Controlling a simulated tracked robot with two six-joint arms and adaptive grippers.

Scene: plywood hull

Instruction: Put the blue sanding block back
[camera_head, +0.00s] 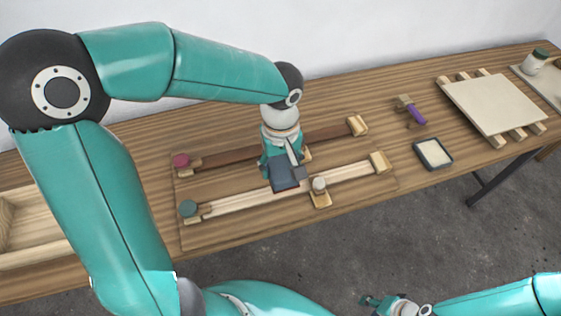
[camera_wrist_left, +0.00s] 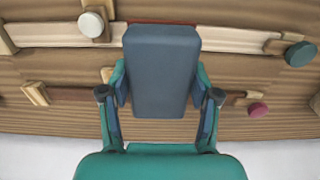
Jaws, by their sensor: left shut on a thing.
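The blue sanding block (camera_head: 282,172) is a dark blue-grey box. My left gripper (camera_head: 288,166) is shut on it, over the area between the two bar clamps on the table. In the left wrist view the block (camera_wrist_left: 160,65) fills the middle, with a finger of my left gripper (camera_wrist_left: 161,88) on each side. The block covers part of the nearer clamp's pale bar there; a narrow red strip shows at its far edge. I cannot tell whether the block touches anything below. My right gripper (camera_head: 378,302) is at the bottom edge, away from the table; its jaws are too small to judge.
A bar clamp with a green knob (camera_head: 188,208) lies in front of one with a red knob (camera_head: 181,161). To the right are a dark-rimmed tray (camera_head: 419,146), a purple-handled tool (camera_head: 416,115) and a pale board on strips (camera_head: 495,103). A wooden box (camera_head: 30,258) stands left.

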